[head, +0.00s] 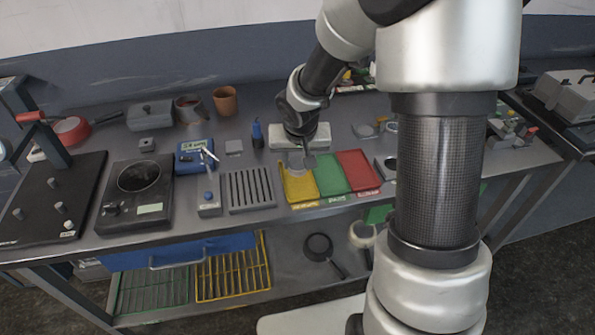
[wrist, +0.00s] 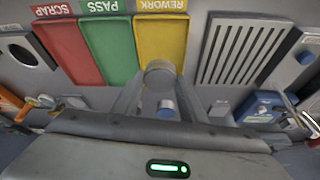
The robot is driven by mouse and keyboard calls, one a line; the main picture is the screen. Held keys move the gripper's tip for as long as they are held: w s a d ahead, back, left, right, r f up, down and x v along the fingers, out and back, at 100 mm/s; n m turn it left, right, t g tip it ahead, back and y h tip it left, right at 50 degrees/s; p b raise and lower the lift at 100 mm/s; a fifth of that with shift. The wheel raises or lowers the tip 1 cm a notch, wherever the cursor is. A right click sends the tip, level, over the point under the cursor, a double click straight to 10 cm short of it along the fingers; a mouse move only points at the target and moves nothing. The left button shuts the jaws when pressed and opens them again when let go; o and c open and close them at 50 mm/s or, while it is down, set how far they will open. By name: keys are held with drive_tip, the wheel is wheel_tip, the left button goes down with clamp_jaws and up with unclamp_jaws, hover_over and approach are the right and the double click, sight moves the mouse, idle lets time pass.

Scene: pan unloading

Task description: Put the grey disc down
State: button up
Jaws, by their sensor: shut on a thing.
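My gripper (head: 302,160) is over the back end of the yellow tray (head: 300,190) in the head view. In the wrist view its two fingers are shut on a small grey disc (wrist: 160,72), held at the fingertips. Behind the disc lies the yellow tray (wrist: 161,38), labelled REWORK, and the disc overlaps its near edge in that view. The green PASS tray (wrist: 107,45) and red SCRAP tray (wrist: 70,45) lie beside it. The gap between the disc and the tray cannot be judged exactly.
A slotted grey rack (head: 250,190) stands left of the trays. A blue bottle (head: 257,134) and a small grey square block (head: 234,147) stand behind it. The yellow tray's front part looks empty.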

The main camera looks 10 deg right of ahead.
sight(298, 166)
drive_tip(key=shift+f+b, duration=0.35)
drive_tip(key=shift+f, duration=1.2)
drive_tip(key=shift+f, duration=0.1)
drive_tip(key=shift+f+b, duration=0.15)
drive_tip(key=shift+b, duration=0.15)
drive_tip(key=o, duration=1.2)
drive_tip(key=shift+c, duration=0.2)
drive_tip(key=shift+a+r+p, duration=0.15)
drive_tip(key=shift+r+p, duration=0.35)
drive_tip(key=shift+r, duration=0.25)
drive_tip(key=p+v, duration=0.2)
drive_tip(key=v, duration=0.9)
drive_tip(key=shift+s+p, duration=0.15)
drive_tip(key=shift+p, duration=0.25)
drive_tip(key=s+d+r+n+t+p, duration=0.1)
drive_tip(key=s+r+p, duration=0.3)
drive_tip(key=s+r, duration=1.5)
drive_tip(key=shift+d+n+y+p, duration=0.15)
drive_tip(key=shift+n+y+p, duration=0.15)
